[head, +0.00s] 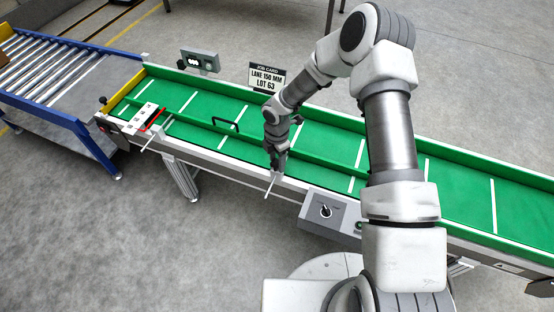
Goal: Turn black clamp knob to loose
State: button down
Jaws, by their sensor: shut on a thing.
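My gripper (277,169) points down at the near edge of the green conveyor, where a thin light rod (271,185) sticks out from the side frame. It is shut at this clamp spot. The black clamp knob is hidden by the fingers or too small to make out, so its turn position cannot be read. A green guide rail (322,162) runs lengthwise over the belt, with a black handle (226,124) on it. A second thin rod (149,145) sticks out farther left.
A grey control box (332,219) with a black switch hangs on the near side, right of my gripper. A job card (267,78) reading "LANE 150 MM LOT 63" and a grey display (199,60) stand at the far edge. A blue-framed roller table (45,73) is at left.

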aim_at(277, 163)
jog(key=shift+c, duration=1.5)
grip_release()
jog(key=shift+d, duration=0.1)
notch_tip(277, 163, up, 17)
jog(key=p, duration=0.3)
jog(key=shift+r, duration=0.2)
